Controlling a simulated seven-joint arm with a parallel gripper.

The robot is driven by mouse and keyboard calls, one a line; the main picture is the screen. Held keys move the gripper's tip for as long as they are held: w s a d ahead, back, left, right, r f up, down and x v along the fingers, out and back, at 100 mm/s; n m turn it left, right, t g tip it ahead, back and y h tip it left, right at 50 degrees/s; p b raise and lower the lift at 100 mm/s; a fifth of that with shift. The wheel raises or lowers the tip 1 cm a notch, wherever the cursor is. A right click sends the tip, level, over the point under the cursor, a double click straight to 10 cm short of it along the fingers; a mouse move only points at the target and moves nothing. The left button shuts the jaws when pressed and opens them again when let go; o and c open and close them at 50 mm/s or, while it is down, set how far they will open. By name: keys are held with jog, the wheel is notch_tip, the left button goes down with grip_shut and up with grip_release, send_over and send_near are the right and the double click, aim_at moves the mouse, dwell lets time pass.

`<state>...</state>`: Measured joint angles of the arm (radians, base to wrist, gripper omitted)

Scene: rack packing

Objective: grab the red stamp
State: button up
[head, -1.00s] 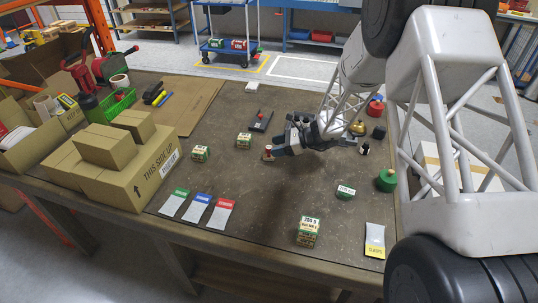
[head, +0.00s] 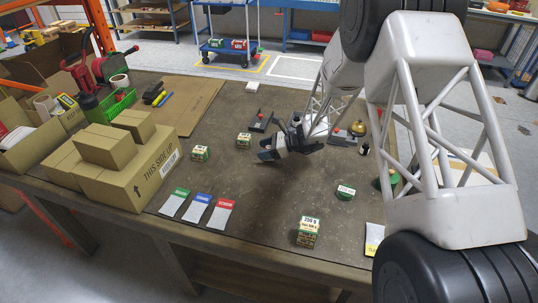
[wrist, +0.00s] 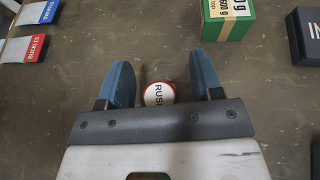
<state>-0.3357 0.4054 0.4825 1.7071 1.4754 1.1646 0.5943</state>
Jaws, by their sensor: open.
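In the wrist view, a small round thing with a white top, a red rim and partly hidden lettering reading "RUS" (wrist: 158,94) lies between my two blue-grey fingers; it looks like the red stamp. My gripper (wrist: 162,82) is open, with one finger on each side of it and gaps showing. Its lower edge is hidden by my gripper body. In the head view my gripper (head: 266,148) is low over the middle of the table, and I cannot make out the stamp there.
A green-and-white box (head: 243,140) stands just left of my gripper, with another (head: 200,153) farther left. Blue (head: 197,208) and red (head: 221,213) cards lie at the front.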

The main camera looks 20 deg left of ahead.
dwell(0.4)
jog(key=c, duration=1)
notch_tip(320, 180, up, 10)
dwell(0.4)
dwell(0.5)
